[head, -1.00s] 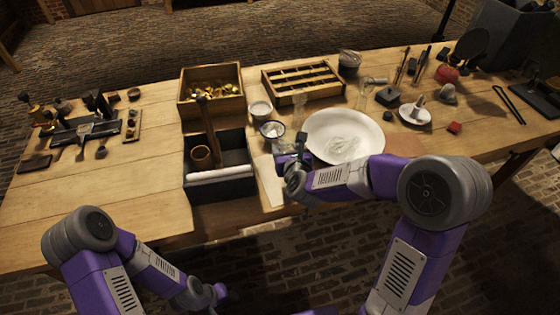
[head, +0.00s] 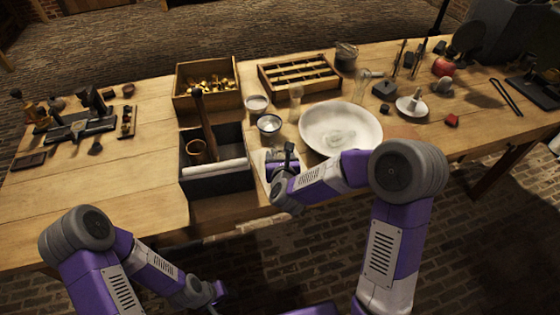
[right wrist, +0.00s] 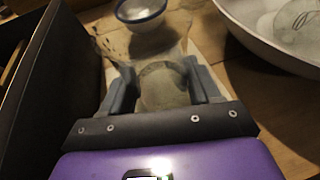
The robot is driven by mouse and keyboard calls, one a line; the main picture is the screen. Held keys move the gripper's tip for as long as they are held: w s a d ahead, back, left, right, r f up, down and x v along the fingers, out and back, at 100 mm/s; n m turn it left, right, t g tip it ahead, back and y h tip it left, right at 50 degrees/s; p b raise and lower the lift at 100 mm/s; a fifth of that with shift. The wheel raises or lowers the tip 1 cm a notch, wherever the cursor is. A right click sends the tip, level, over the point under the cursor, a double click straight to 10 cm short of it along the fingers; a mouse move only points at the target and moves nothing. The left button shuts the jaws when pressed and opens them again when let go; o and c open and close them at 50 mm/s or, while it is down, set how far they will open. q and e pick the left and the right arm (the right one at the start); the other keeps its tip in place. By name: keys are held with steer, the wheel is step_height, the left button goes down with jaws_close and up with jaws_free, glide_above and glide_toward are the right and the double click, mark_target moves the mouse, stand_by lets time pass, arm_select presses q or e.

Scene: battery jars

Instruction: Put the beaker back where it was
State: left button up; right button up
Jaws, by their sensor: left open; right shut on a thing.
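The beaker (right wrist: 162,88) is clear glass and sits between the fingers of my right gripper (right wrist: 165,88) in the right wrist view. The gripper is shut on it. In the head view my right gripper (head: 285,160) is low over a pale sheet (head: 258,168) at the table's front, just right of the black box; the beaker is hard to make out there. I cannot tell whether the beaker touches the sheet. My left gripper (head: 216,292) is open and empty, in front of the table's edge and below its top.
The black box (head: 218,184) stands close to the left of my right gripper. A large white dish (head: 312,115) is to the right. The table's left front is clear.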

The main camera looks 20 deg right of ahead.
steer(key=shift+f, duration=0.45)
steer(key=shift+f, duration=0.15)
steer(key=o, duration=1.2)
steer(key=shift+c, duration=0.2)
